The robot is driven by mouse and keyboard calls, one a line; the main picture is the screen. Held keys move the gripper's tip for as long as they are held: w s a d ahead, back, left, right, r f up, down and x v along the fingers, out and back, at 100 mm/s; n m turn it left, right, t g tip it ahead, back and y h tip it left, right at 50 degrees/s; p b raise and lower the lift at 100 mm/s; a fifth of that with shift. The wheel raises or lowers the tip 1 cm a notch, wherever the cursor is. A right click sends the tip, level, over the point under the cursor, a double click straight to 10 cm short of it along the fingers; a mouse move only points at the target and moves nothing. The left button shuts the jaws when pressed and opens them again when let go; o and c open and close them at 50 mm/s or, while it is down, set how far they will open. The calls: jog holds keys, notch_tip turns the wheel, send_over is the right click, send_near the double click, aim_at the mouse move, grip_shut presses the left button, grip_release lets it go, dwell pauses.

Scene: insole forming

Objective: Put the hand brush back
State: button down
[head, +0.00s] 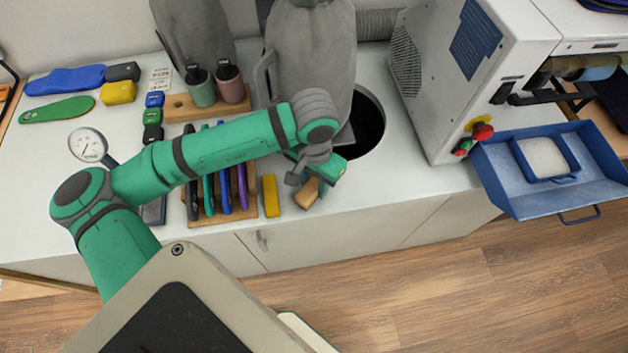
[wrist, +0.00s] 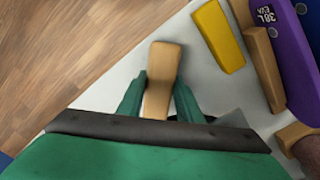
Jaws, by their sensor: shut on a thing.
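The hand brush shows as a light wooden handle (head: 306,193) near the front edge of the white worktop in the head view. In the wrist view the handle (wrist: 161,65) stands between the two green fingers and points away from me. My gripper (wrist: 160,97) is shut on it; in the head view my gripper (head: 322,178) is right of the tool rack, in front of the round dark opening. The bristles are hidden by my gripper, and I cannot tell whether the brush touches the worktop.
A yellow block (head: 270,196) lies just left of the brush, beside a wooden rack (head: 192,218) of coloured insoles. A dark round opening (head: 368,125) with a grey form above it is behind. A white machine (head: 440,90) with a blue tray (head: 500,190) stands right. The worktop between is clear.

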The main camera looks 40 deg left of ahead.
aim_at(313, 184)
jog(key=shift+s+a+f, duration=0.1)
jog(key=shift+a+f, duration=0.05)
jog(key=c, duration=1.3)
grip_release()
jog(key=shift+o, duration=0.2)
notch_tip(313, 184, up, 12)
jog(key=shift+r, duration=0.2)
